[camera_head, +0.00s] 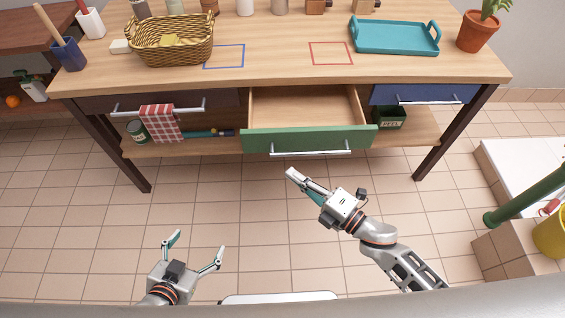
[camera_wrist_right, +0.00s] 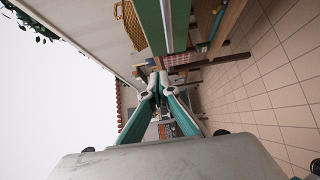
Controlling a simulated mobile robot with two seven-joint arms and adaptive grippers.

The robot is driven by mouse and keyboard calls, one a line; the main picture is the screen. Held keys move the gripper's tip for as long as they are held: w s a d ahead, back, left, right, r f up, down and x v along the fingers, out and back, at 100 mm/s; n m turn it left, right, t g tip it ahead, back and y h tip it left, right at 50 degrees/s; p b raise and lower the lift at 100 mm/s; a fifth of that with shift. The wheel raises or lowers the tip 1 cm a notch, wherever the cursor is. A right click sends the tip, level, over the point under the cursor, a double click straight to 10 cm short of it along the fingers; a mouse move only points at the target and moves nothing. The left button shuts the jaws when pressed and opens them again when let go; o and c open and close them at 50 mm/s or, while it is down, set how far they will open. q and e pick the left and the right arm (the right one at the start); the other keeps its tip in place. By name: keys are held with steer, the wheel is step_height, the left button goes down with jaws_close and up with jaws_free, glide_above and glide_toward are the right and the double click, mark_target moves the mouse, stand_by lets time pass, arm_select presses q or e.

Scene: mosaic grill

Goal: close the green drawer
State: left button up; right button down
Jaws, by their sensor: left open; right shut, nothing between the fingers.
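The green drawer (camera_head: 308,139) is pulled out from the middle of the wooden table, and its empty wooden inside shows in the head view. A silver bar handle (camera_head: 310,152) runs along its front. The green front also shows at the top of the right wrist view (camera_wrist_right: 150,28). My right gripper (camera_head: 291,173) is shut and empty, just in front of and below the drawer handle, apart from it in the head view. My left gripper (camera_head: 196,243) is open and empty, low at the left over the floor, well away from the drawer.
A dark drawer (camera_head: 160,102) at left has a checkered towel (camera_head: 161,123) on its handle. A blue drawer (camera_head: 425,94) is at right. The tabletop holds a wicker basket (camera_head: 171,40), teal tray (camera_head: 395,37) and potted plant (camera_head: 478,32). The tiled floor before the table is clear.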

mark_target(260, 138)
steer(key=x, duration=0.3)
steer(key=w+d+x, duration=0.1)
steer(key=x, duration=0.7)
steer(key=shift+w+d, duration=0.2)
steer(key=shift+d, duration=0.05)
steer(key=shift+w, duration=0.55)
arm_select(q)
steer(key=shift+s+f, duration=0.35)
steer(key=shift+f, duration=0.1)
arm_select(e)
steer(key=shift+w, duration=0.1)
